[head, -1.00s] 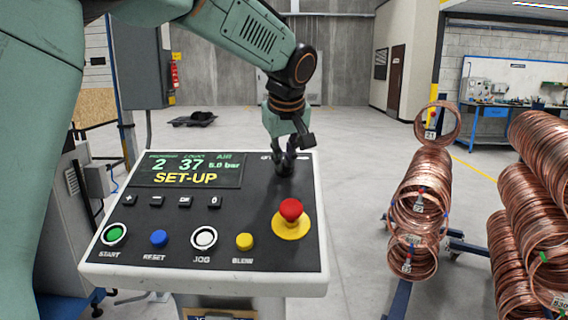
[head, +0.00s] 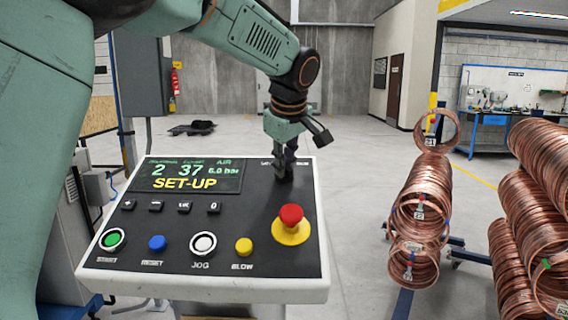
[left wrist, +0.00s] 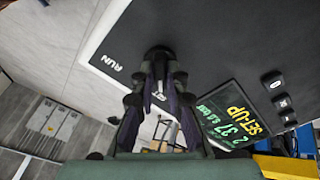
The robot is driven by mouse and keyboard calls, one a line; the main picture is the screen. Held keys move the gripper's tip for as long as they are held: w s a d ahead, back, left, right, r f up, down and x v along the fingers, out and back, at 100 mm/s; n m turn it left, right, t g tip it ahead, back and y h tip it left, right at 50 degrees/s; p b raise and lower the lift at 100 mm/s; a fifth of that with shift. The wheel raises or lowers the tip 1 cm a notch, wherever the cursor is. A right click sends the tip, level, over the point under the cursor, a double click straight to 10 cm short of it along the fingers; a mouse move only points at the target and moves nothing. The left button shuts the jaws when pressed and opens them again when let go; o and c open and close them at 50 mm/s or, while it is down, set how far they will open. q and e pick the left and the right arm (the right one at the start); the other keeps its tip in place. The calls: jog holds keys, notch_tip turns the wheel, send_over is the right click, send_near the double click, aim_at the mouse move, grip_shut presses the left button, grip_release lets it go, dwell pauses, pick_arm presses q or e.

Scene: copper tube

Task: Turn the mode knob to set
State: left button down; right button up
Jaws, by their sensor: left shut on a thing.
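The dark mode knob (left wrist: 158,52) sits at the top right of the control panel (head: 225,262), and its label is partly hidden by my gripper in the head view. The word RUN shows beside it in the left wrist view. My left gripper (head: 284,168) points down onto the knob and is shut on it; its fingers (left wrist: 160,75) reach the knob in the left wrist view. The exact knob angle is hard to see. The panel display (head: 188,176) reads SET-UP in yellow. My right gripper is out of view.
A red emergency stop (head: 291,217) on a yellow base stands just below the knob. Green START (head: 113,239), blue (head: 157,243), white (head: 203,243) and yellow (head: 244,246) buttons line the front. Copper coils (head: 425,195) stand on racks to the right, apart from the panel.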

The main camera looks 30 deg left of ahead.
pick_arm(q)
jog(key=c, duration=1.4)
grip_release()
jog(key=shift+s+d, duration=0.1)
jog(key=shift+o, duration=0.2)
jog(key=shift+r, duration=0.1)
jog(key=v, duration=1.1)
jog(key=shift+r, duration=0.4)
jog(key=shift+s+d, duration=0.1)
jog(key=shift+f, duration=0.1)
